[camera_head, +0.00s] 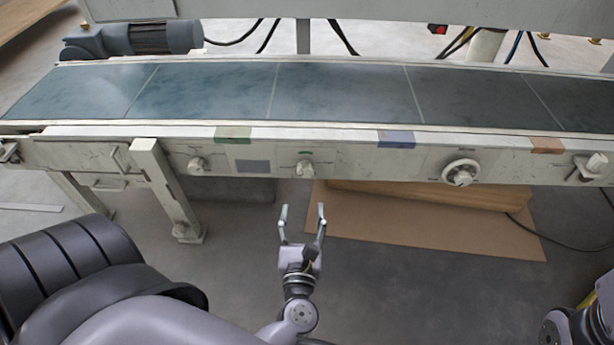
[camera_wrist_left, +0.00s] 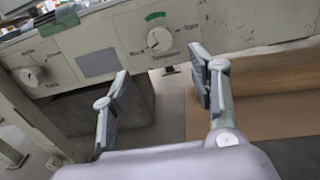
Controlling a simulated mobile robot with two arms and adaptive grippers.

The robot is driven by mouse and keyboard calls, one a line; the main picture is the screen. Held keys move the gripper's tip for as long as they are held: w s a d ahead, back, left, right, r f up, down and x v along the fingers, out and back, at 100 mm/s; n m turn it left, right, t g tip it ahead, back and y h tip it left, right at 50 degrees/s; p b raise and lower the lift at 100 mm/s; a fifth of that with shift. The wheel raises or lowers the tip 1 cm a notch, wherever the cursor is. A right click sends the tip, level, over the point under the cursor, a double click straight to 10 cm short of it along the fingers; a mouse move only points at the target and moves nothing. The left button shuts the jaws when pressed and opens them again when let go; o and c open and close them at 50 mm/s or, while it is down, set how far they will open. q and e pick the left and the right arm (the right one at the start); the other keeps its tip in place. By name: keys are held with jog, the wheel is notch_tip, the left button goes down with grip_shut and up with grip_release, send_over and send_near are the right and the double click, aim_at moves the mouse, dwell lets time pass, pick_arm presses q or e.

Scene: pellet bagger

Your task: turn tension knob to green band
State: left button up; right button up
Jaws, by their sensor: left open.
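The tension knob (camera_head: 305,169) is a small pale round knob on the conveyor's front rail. In the left wrist view the knob (camera_wrist_left: 160,38) sits on a white plate, with a green band (camera_wrist_left: 155,16) on the arc above it and lettering around it. Which way the knob's pointer faces is too small to tell. My left gripper (camera_head: 302,213) is open and empty, below and in front of the knob, apart from it. In the left wrist view the knob shows between and beyond the fingers of my left gripper (camera_wrist_left: 160,65). My right gripper is out of view.
Another knob (camera_head: 197,164) is left of the tension knob, and a larger round dial (camera_head: 461,173) is right. A conveyor leg (camera_head: 165,190) stands at left. A brown board (camera_head: 400,222) lies on the floor below. The space between gripper and rail looks clear.

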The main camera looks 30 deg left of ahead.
aim_at(305, 175)
pick_arm(q)
jog(key=b+x, duration=0.1)
jog(key=x, duration=1.1)
jog(key=shift+w+a, duration=0.1)
jog(key=shift+w, duration=0.2)
jog(key=shift+c, duration=0.5)
jog(key=c, duration=1.1)
